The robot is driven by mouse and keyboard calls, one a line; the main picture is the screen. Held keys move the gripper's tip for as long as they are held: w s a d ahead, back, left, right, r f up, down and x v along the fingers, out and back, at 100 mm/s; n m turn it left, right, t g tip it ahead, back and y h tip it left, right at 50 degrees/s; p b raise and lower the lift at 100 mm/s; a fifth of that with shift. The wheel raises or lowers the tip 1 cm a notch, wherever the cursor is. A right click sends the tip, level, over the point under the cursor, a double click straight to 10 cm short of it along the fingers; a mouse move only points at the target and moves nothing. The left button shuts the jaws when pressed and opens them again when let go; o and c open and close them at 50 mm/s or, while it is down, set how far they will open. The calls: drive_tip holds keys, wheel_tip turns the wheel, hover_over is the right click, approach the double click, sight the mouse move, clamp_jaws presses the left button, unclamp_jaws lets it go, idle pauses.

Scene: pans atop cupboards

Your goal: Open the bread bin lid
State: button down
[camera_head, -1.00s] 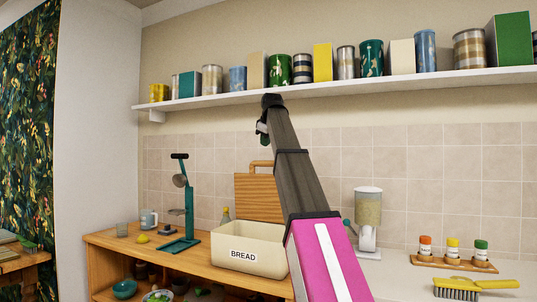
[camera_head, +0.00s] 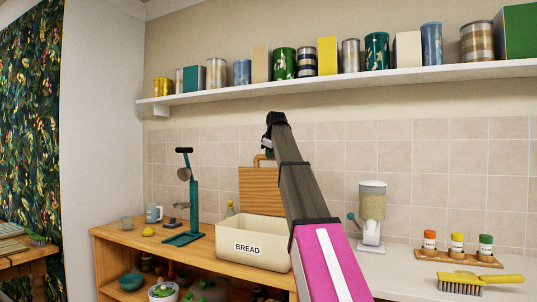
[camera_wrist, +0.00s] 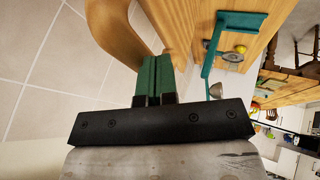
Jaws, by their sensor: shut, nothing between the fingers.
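The bread bin (camera_head: 265,233) is a cream box marked BREAD on the wooden worktop in the head view. A wooden panel with an arched handle, which looks like its lid (camera_head: 262,190), stands upright at the back of the bin, and the bin's top looks open. My gripper (camera_head: 268,153) is at the top of this panel, by the handle. In the wrist view its green fingers (camera_wrist: 157,62) are together and empty, right beside the curved wooden handle (camera_wrist: 115,35). I cannot tell whether they touch it. My arm hides the bin's right side.
A teal stand (camera_head: 194,205) is left of the bin, with a mug (camera_head: 153,213) beyond it. A dispenser (camera_head: 372,212) and a rack of jars (camera_head: 457,257) are on the right. A shelf of tins (camera_head: 400,74) runs above my gripper.

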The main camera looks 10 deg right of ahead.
drive_tip(key=shift+w, duration=0.1)
drive_tip(key=shift+w+d+r, duration=0.15)
drive_tip(key=shift+w+d, duration=0.3)
drive_tip(key=shift+w, duration=0.25)
drive_tip(key=shift+w+d+r, duration=0.15)
drive_tip(key=shift+w+d, duration=0.3)
drive_tip(key=shift+w, duration=0.2)
drive_tip(key=shift+s+a, duration=0.15)
drive_tip(key=shift+s, duration=0.1)
drive_tip(key=s+a+f+v, duration=0.1)
drive_tip(key=a+v, duration=0.1)
drive_tip(key=v, duration=1)
drive_tip(key=shift+s, duration=0.35)
